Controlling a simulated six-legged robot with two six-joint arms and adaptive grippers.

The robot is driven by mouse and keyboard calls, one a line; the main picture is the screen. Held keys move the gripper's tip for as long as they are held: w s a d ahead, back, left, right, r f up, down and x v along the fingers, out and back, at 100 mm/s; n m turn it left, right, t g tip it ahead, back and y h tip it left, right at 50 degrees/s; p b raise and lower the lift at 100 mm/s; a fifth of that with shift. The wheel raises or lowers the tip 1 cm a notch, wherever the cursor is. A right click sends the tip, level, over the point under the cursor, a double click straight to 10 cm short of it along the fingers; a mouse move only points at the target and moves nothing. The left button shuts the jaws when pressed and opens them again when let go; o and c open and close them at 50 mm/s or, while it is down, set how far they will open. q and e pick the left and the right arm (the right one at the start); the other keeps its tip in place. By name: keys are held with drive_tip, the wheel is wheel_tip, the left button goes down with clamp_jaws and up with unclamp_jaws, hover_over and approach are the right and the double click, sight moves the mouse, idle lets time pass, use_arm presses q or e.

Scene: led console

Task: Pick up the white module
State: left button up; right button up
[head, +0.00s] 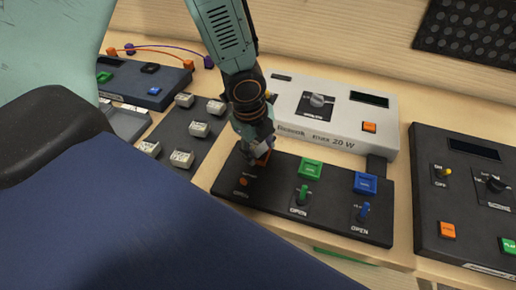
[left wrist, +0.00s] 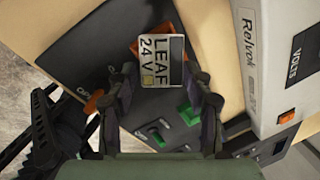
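A white module (left wrist: 152,62) marked "LEAF 24 V" sits between the fingertips of my left gripper (left wrist: 161,76), which look closed on its sides. In the head view, my left gripper (head: 259,154) points down at the back-left part of the dark switch console (head: 232,194), by an orange block (head: 263,158). The module is largely hidden there by the fingers. In the wrist view the orange block (left wrist: 139,48) shows behind the module; whether they touch I cannot tell. My right gripper is not in view.
Several white modules (head: 182,159) stand on a dark mat left of the console. Green (head: 310,168) and blue (head: 366,183) blocks and small levers are on the console. A light-grey power supply (head: 345,112) stands behind, and another dark panel (head: 468,195) stands at the right.

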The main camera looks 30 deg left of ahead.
use_arm(q)
drive_tip(key=shift+a+f, duration=0.1)
drive_tip(key=shift+a, duration=0.1)
drive_tip(key=shift+c, duration=1.4)
drive_tip(key=shift+w, duration=0.1)
drive_tip(key=shift+c, duration=0.9)
drive_tip(key=shift+d, duration=0.15)
clamp_jaws()
